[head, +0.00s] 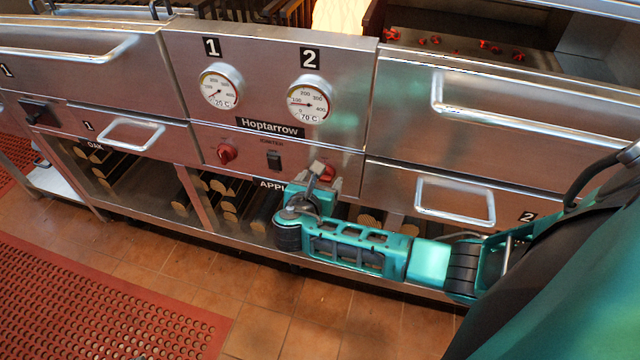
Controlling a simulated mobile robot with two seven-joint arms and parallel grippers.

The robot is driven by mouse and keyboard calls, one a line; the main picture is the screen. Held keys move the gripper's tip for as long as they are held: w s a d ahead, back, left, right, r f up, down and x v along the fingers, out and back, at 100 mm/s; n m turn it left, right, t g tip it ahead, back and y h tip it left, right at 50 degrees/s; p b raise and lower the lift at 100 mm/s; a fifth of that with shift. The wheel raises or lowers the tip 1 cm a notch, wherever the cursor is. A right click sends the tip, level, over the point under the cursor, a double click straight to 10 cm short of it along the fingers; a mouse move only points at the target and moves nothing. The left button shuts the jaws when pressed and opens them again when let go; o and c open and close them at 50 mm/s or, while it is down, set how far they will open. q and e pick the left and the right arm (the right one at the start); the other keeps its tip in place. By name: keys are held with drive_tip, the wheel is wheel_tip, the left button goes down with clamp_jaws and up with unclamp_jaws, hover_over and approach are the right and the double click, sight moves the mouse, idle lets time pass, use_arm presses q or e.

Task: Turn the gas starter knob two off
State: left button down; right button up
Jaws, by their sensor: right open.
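The grill's front panel carries two red knobs below the Hoptarrow label. The left red knob (227,153) is in clear view under gauge 1. The right red knob (328,172), under gauge 2, is partly hidden by my right gripper (318,172). My right gripper is open, with its fingertips close at this knob; I cannot tell whether they touch it. The right arm comes in from the right, low in front of the panel. My left gripper is not in view.
A black igniter switch (274,160) sits between the knobs. Gauge 1 (221,87) and gauge 2 (309,99) are above. Drawer handles (455,208) stick out on both sides. Logs (222,186) lie in the shelves below. The tiled floor (290,320) in front is clear beside a red mat (90,310).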

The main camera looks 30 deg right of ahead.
drive_tip(key=shift+d, duration=0.1)
drive_tip(key=shift+c, duration=0.3)
drive_tip(key=shift+f, duration=0.1)
drive_tip(key=c, duration=1)
drive_tip(key=shift+o, duration=0.2)
